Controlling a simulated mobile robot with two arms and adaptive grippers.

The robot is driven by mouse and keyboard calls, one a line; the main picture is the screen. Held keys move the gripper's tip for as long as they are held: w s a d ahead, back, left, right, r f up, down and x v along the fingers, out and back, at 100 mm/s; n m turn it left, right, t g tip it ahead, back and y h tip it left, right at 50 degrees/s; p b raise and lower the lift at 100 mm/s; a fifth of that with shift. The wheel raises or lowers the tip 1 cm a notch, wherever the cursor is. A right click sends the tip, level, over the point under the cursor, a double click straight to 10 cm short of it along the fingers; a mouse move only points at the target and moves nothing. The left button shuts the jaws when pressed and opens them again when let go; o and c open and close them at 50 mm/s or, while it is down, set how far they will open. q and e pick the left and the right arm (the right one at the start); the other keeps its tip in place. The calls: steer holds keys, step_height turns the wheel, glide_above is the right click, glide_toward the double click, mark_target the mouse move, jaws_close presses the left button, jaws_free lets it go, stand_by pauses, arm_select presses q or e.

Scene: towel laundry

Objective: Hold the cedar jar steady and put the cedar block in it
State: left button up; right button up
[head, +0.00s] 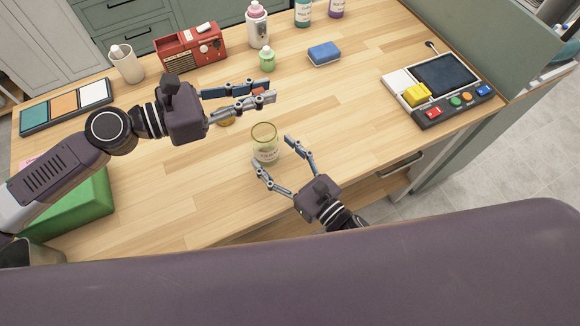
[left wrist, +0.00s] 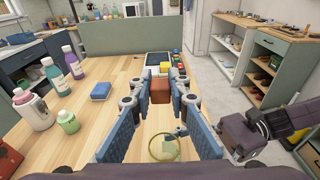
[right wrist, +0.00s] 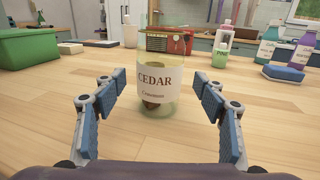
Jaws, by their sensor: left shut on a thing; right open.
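The cedar jar (head: 264,144) is clear glass, open at the top, and stands upright on the table. Its "CEDAR" label faces me in the right wrist view (right wrist: 156,82), and its round rim shows below the left fingers in the left wrist view (left wrist: 152,148). My left gripper (head: 270,90) is shut on the reddish-brown cedar block (left wrist: 160,89), held above the table on the far side of the jar in the head view. My right gripper (head: 273,150) is open, with its fingers on either side of the jar's near part; I see no clear contact.
A small yellowish object (head: 227,120) lies partly hidden under the left gripper. A green bottle (head: 267,60), blue sponge (head: 324,53) and red radio (head: 191,47) stand farther back. A button console (head: 440,88) is right, a green box (head: 75,205) left. The table right of the jar is clear.

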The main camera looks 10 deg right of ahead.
mark_target(274, 153)
steer(key=shift+x, duration=1.7)
